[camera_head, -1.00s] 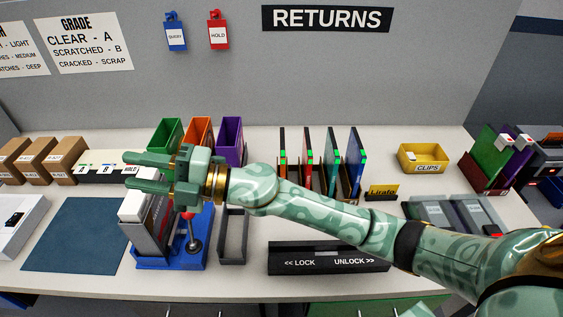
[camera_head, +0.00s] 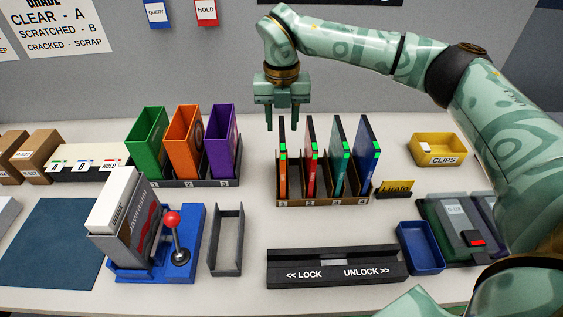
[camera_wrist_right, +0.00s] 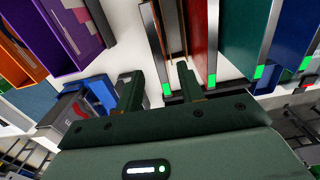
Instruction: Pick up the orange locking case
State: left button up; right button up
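The orange locking case (camera_head: 282,180) stands upright in slot 1 of the brown rack (camera_head: 322,202), with a dark upper edge and a green tag on its front edge. My right gripper (camera_head: 282,126) points down over it, fingers apart, one on each side of the case's top in the head view. In the right wrist view the open gripper (camera_wrist_right: 158,85) shows the case's edge (camera_wrist_right: 157,45) and green tag between the fingers. I cannot tell whether either finger touches it. My left gripper is not in view.
Red, teal and blue cases (camera_head: 364,155) stand close to the right in the same rack. Green, orange and purple bins (camera_head: 222,140) stand to the left. In front are a lock/unlock fixture (camera_head: 336,268), a grey tray (camera_head: 227,240), a blue tray (camera_head: 420,248) and a joystick stand (camera_head: 190,265).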

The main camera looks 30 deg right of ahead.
aim_at(282, 134)
notch_tip(282, 134, down, 3)
jog(key=shift+f, duration=0.15)
jog(key=f, duration=0.1)
jog(key=f+b, duration=0.1)
jog(key=f, duration=0.3)
jog(key=shift+w+d+f+b, duration=0.15)
jog(key=shift+w+d+b, duration=0.05)
jog(key=shift+w+b, duration=0.15)
grip_shut()
